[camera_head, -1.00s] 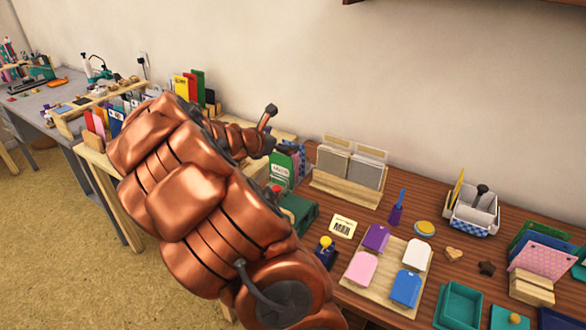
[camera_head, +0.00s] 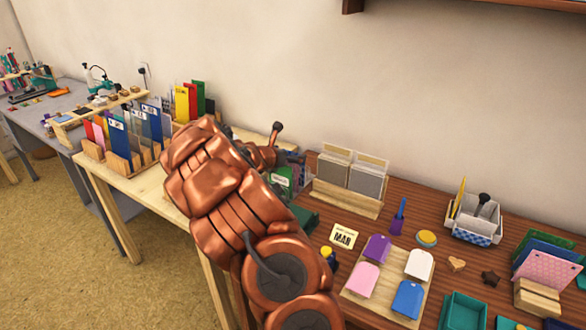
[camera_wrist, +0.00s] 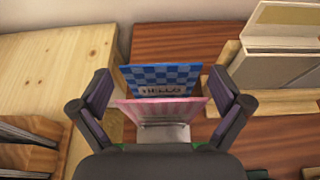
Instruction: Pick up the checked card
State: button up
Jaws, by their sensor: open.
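The checked card (camera_wrist: 160,76) is blue with dark and light squares and the word HELLO. In the wrist view it stands upright behind a pink striped card (camera_wrist: 163,112), which hides its lower part. My gripper (camera_wrist: 161,88) is open, with one finger left of the two cards and one right. Nothing is held; I cannot tell how deep the fingers are around the checked card.
A grey holder (camera_wrist: 163,134) shows below the pink card. A wooden rack with grey cards (camera_head: 351,178) stands to the right. A light wood table (camera_head: 145,180) with a card rack is at left. A wooden tray (camera_head: 386,312) with coloured tags lies at front right.

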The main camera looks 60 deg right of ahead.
jog(key=shift+x, duration=0.8)
jog(key=c, duration=0.4)
